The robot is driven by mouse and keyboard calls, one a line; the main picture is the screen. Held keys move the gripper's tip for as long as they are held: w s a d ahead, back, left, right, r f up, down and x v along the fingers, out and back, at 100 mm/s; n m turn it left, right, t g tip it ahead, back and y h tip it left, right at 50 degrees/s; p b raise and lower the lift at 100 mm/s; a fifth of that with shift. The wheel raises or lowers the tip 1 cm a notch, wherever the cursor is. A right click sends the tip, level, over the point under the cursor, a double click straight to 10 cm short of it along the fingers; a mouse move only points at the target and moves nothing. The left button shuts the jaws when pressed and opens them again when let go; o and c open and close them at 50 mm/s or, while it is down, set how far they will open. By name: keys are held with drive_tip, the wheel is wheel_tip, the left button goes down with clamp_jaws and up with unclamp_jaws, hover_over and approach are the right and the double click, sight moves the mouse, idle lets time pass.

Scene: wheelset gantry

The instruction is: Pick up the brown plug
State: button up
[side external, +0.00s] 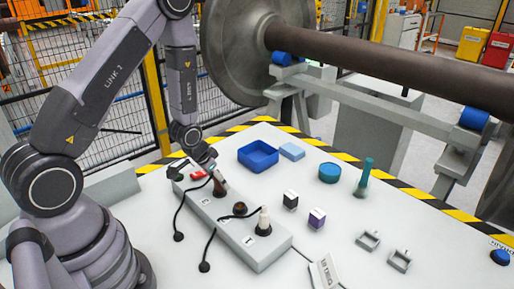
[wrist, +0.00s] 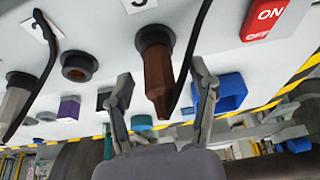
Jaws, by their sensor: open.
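The brown plug (wrist: 157,72) stands in a black socket of the grey socket strip (side external: 212,206), with a black cord running from it. It also shows in the side external view (side external: 220,188), partly hidden by my gripper (side external: 213,170). In the wrist view my gripper (wrist: 161,80) is open. One finger is on each side of the plug, with visible gaps, so the plug appears between them but not held.
A white plug (side external: 263,222) sits at the near end of the strip, beside an empty socket (side external: 239,209). A red ON/OFF switch (wrist: 265,18) is close by. A blue tray (side external: 258,165) and small blocks (side external: 290,199) stand behind the strip. Loose black cords lie in front.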

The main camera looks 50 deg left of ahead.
clamp_jaws()
idle(0.4)
drive_tip(key=shift+r, duration=0.1)
wheel_tip(320, 180, up, 10)
drive_tip(key=shift+f, duration=0.1)
idle(0.5)
